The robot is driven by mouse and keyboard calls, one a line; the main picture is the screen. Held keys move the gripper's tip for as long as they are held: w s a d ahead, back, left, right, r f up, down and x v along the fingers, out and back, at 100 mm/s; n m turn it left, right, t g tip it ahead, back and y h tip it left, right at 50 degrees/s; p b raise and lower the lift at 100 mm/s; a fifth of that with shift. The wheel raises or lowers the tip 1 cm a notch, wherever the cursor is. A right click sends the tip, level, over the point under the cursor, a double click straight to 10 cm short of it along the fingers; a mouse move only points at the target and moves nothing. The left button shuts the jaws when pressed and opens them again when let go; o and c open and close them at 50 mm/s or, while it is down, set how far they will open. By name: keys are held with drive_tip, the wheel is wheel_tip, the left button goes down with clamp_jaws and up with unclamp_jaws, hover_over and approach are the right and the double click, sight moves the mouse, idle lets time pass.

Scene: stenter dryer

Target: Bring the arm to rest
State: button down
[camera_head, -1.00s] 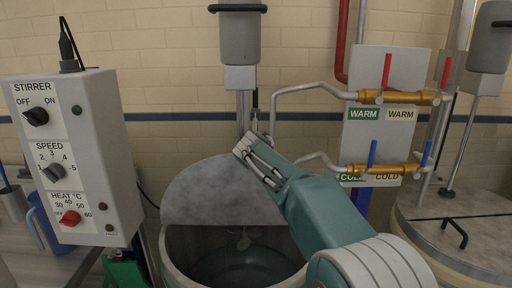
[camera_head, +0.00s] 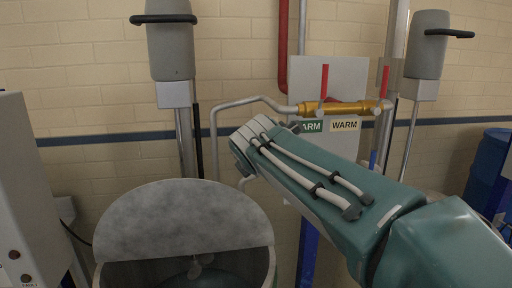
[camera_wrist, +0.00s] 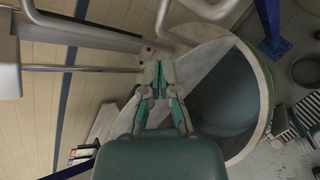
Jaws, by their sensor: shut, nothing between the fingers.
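My teal arm (camera_head: 330,190) crosses the head view from the lower right to a bent wrist joint above and right of the round vat (camera_head: 270,270). My gripper shows in the wrist view (camera_wrist: 158,88), with its grey and teal fingers close together and nothing held between them. In that view it is in front of the wall and beside the vat's rim (camera_wrist: 268,100). In the head view the fingers are mostly hidden behind my arm.
A half-round grey lid (camera_head: 185,225) stands up at the vat. A stirrer motor (camera_head: 170,45) hangs above it. Brass valves (camera_head: 345,108) with red levers and a bent grey pipe (camera_head: 235,104) are close behind my arm. A control box (camera_head: 30,200) is at the left edge.

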drive_tip(key=s+d+f+m+g, duration=0.2)
drive_tip(key=s+d+f+m, duration=0.3)
drive_tip(key=s+m, duration=0.3)
drive_tip(key=s+d+f+m+g, duration=0.2)
drive_tip(key=s+d+f+m, duration=0.4)
drive_tip(key=s+m, duration=0.3)
drive_tip(key=s+d+f+m+g, duration=0.2)
drive_tip(key=s+d+f+m, duration=0.4)
drive_tip(key=s, duration=0.5)
wheel_tip(320, 180, down, 2)
drive_tip(key=m, duration=0.3)
drive_tip(key=shift+s+h, duration=0.3)
drive_tip(key=shift+s, duration=0.1)
drive_tip(key=shift+d, duration=0.1)
